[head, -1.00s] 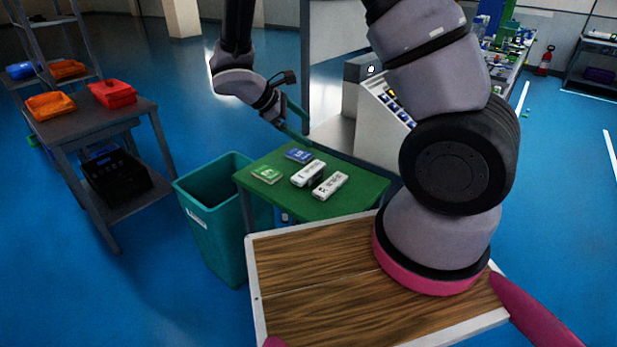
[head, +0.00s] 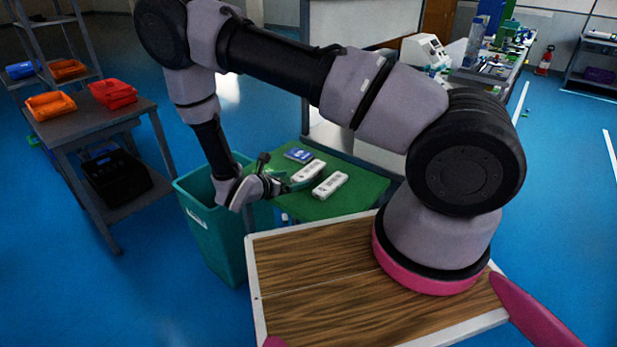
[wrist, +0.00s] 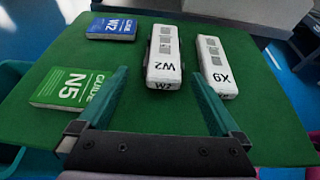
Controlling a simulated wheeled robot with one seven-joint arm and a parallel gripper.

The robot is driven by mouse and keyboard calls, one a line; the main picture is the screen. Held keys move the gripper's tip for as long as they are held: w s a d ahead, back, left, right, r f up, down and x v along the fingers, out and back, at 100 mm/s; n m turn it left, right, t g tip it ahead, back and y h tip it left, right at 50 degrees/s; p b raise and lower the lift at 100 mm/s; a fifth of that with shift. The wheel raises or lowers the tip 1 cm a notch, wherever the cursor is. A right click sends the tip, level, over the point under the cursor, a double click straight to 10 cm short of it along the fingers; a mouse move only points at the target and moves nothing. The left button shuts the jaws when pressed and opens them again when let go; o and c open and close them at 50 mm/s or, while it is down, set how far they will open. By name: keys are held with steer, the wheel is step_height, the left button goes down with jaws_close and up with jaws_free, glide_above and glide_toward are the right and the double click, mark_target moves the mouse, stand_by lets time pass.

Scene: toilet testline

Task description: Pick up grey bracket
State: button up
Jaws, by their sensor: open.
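I cannot pick out a bracket by shape. Two pale grey-white blocks lie on the green tabletop (wrist: 185,120): one marked W2 (wrist: 163,50), the other marked X9 (wrist: 215,60). In the head view they are the W2 block (head: 309,170) and the X9 block (head: 330,186). My gripper (wrist: 158,74) is open and empty, its teal fingers spread wide. In the wrist view the near end of the W2 block appears between the fingertips; I cannot tell the height gap. In the head view my gripper (head: 290,185) is low over the table's left part.
A green N5 card (wrist: 72,87) lies left of the fingers and a blue W2 card (wrist: 112,28) behind it. A teal bin (head: 215,240) stands left of the table. A grey shelf table (head: 90,120) with orange and red trays is farther left.

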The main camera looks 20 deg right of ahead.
mark_target(299, 177)
steer(key=x, duration=0.5)
steer(key=shift+d, duration=0.45)
steer(key=c, duration=1.3)
